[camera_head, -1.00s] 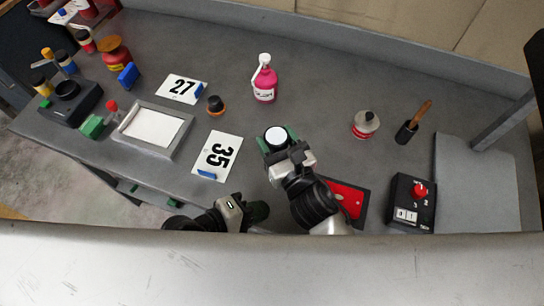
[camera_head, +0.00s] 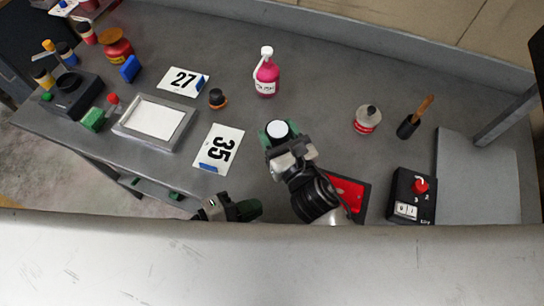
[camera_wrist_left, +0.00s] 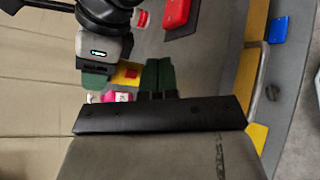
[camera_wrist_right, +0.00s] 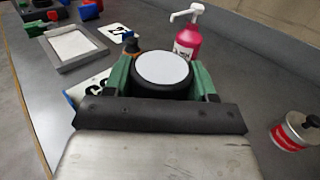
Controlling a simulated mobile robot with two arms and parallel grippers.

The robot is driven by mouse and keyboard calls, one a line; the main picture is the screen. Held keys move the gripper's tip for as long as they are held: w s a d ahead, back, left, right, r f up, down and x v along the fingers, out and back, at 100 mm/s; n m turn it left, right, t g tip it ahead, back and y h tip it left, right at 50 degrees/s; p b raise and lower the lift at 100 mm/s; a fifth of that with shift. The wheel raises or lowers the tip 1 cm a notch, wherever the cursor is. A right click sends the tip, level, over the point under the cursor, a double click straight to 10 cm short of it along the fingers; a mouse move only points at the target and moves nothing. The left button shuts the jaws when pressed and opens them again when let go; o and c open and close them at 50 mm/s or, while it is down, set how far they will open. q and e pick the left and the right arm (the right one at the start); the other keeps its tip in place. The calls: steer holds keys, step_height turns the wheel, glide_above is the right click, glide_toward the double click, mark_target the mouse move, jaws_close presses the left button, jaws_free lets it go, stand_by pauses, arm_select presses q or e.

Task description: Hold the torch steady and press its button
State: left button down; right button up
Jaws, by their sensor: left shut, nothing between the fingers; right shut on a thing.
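The torch shows its round white lens and black rim in the head view (camera_head: 278,129) and in the right wrist view (camera_wrist_right: 163,70). In the left wrist view its yellow side with a small red button (camera_wrist_left: 130,75) faces my left gripper. My right gripper (camera_head: 277,138) is shut on the torch and holds it above the bench, lens up. My left gripper (camera_head: 252,208) is shut and empty, at the bench's near edge below the torch. Its green fingertips (camera_wrist_left: 158,68) appear just beside the torch in the left wrist view; I cannot tell whether they touch it.
Behind the torch stand a pink pump bottle (camera_head: 266,79) and a small black-and-orange pot (camera_head: 217,99). Number cards 27 (camera_head: 184,80) and 35 (camera_head: 218,147) lie to the left, near a grey frame (camera_head: 185,130).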

arm_select(q)
steer(key=shift+w+d, duration=0.45)
steer(key=shift+w, duration=0.85)
steer(key=shift+w+d, duration=0.4)
steer(key=shift+w, duration=0.9)
steer(key=shift+w+d, duration=0.45)
steer(key=shift+w, duration=0.85)
steer(key=shift+w, duration=0.1)
steer(key=shift+w+d, duration=0.15)
steer(key=shift+w, duration=0.15)
steer(key=shift+w+d, duration=0.1)
steer(key=shift+w, duration=0.5)
arm_select(e)
steer(key=shift+s, duration=0.1)
arm_select(q)
steer(key=shift+s, duration=0.1)
arm_select(e)
steer(key=shift+a, duration=0.1)
arm_select(q)
steer(key=shift+s+a, duration=0.3)
steer(key=shift+s, duration=0.55)
steer(key=shift+s+a, duration=0.25)
steer(key=shift+s, duration=0.55)
steer(key=shift+s+a, duration=0.3)
steer(key=shift+s, duration=0.5)
steer(key=shift+s+a, duration=0.25)
steer(key=shift+s, duration=0.55)
